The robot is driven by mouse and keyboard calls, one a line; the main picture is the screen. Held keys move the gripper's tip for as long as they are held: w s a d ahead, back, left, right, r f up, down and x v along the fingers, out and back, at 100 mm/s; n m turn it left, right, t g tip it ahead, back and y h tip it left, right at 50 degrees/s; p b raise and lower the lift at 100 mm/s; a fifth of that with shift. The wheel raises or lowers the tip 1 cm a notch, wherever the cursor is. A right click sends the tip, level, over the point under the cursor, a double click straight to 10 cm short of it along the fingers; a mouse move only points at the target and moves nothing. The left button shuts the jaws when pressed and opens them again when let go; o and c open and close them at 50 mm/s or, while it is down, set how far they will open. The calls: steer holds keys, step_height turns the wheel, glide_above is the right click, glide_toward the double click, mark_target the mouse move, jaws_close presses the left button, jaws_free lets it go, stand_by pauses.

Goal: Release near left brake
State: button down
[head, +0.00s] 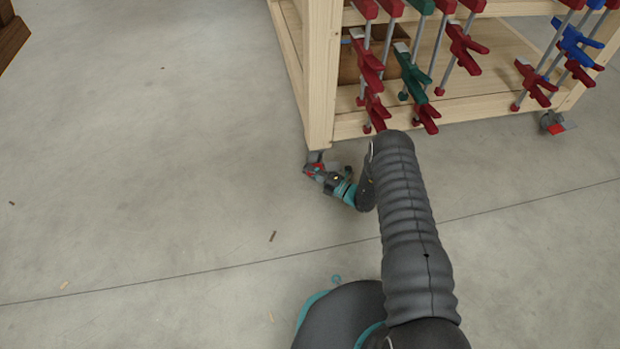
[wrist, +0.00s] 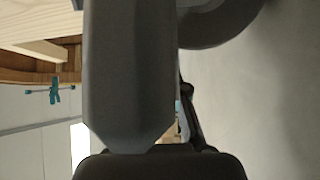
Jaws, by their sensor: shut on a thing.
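The near left brake (head: 313,168) is a small red lever on the caster under the near left leg of the wooden cart (head: 322,80). My gripper (head: 321,175) is low by the floor at this caster, shut on the brake. In the wrist view a broad grey shape fills the middle and hides the fingertips and the lever. A rounded grey part, likely the caster wheel (wrist: 215,22), shows at the top. I cannot tell the lever's tilt.
Red, green and blue clamps (head: 412,78) hang along the cart's side, above my arm. Another caster with a red brake (head: 558,124) stands at the right leg. The concrete floor (head: 150,170) to the left is open, with a few small scraps.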

steer(key=shift+d+r+m+t+y+b, duration=0.1)
steer(key=shift+r+m+t+y+b, duration=0.3)
steer(key=shift+m+y+b, duration=0.25)
steer(key=c, duration=1.2)
jaws_free()
steer(key=shift+d, duration=0.1)
steer(key=v, duration=0.7)
steer(key=shift+s+d, duration=0.1)
steer(key=shift+d, duration=0.05)
